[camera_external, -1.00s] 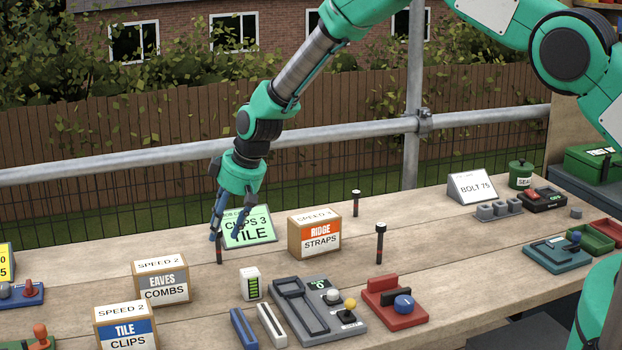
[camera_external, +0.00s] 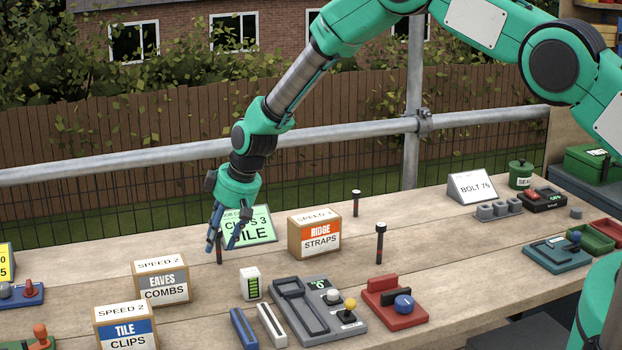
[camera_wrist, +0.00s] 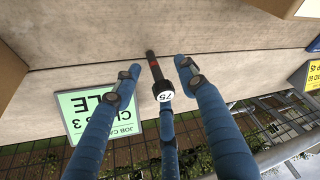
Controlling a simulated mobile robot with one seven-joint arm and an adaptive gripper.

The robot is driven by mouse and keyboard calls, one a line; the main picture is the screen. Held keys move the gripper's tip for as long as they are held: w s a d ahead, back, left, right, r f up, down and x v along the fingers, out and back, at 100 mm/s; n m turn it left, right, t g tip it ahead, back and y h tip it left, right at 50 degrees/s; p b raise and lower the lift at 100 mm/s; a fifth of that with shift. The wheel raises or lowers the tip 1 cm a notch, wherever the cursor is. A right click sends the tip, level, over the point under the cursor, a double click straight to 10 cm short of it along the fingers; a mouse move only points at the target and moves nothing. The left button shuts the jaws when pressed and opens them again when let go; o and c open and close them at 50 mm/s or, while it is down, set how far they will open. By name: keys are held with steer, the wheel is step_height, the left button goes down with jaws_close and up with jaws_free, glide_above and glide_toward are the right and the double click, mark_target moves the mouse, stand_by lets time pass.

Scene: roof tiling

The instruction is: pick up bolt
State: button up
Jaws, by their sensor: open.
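A black bolt (camera_wrist: 154,68) with a red band and a white "75" on its head shows in the wrist view. It stands upright on the wooden bench; in the external view its lower shaft (camera_external: 219,255) shows, the rest being hidden behind my fingers. My gripper (camera_external: 223,243) is open, its blue fingers pointing down around the bolt. In the wrist view my gripper (camera_wrist: 158,75) has one finger on each side of the bolt and a third beyond its head, with gaps at the sides. Two similar bolts stand further right, one farther back (camera_external: 355,203) and one nearer (camera_external: 380,243).
A green "Clips 3 Tile" sign (camera_external: 261,226) stands just behind my gripper. A Ridge Straps box (camera_external: 314,234) is to the right and an Eaves Combs box (camera_external: 163,281) front left. A white block (camera_external: 250,284) is in front. A Bolt 75 sign (camera_external: 472,187) stands back right.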

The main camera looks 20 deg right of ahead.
steer(key=shift+w+a+f, duration=0.15)
steer(key=shift+a+f, duration=0.05)
steer(key=shift+f, duration=0.5)
jaws_close()
